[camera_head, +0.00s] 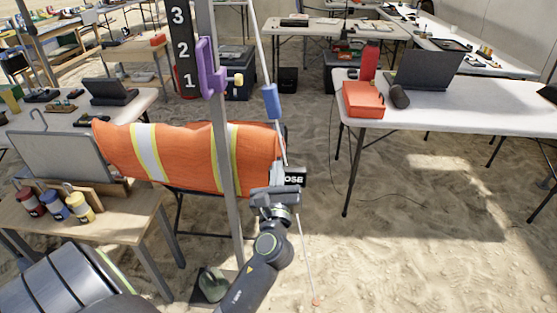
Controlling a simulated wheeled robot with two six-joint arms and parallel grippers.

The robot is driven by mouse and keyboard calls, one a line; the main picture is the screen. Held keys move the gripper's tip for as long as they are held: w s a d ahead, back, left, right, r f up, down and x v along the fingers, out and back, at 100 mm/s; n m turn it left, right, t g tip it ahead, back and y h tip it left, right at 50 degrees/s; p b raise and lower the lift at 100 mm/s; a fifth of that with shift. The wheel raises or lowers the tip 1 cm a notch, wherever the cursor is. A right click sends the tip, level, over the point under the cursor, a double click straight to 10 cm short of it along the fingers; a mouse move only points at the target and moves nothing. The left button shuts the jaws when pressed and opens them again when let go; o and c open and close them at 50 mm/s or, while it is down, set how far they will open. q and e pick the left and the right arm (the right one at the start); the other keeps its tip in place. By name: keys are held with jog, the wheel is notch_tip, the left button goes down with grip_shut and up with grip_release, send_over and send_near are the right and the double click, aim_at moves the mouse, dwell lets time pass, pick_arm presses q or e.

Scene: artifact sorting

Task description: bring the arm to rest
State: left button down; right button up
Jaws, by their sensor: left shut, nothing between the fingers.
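My left arm comes up from the bottom of the head view, and its gripper (275,192) is near the middle of the picture. It is shut and empty. It appears just right of the grey upright post (226,165) and over the lower right of the orange vest (190,158). A small black label with the letters "OSE" (293,176) shows right beside the gripper; its left part is hidden. I cannot tell whether the gripper touches the label or the post. My right gripper is not in view.
A thin pole with a blue sleeve (270,101) leans behind the gripper. A wooden stand with small jars (78,206) is at left. A white table (455,112) is at right. Sand lies open at lower right.

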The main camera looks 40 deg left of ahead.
pick_arm(q)
jog(key=shift+s+d, duration=0.25)
jog(key=shift+s, duration=0.15)
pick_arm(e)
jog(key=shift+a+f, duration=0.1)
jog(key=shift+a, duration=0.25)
pick_arm(q)
jog(key=shift+f, duration=0.1)
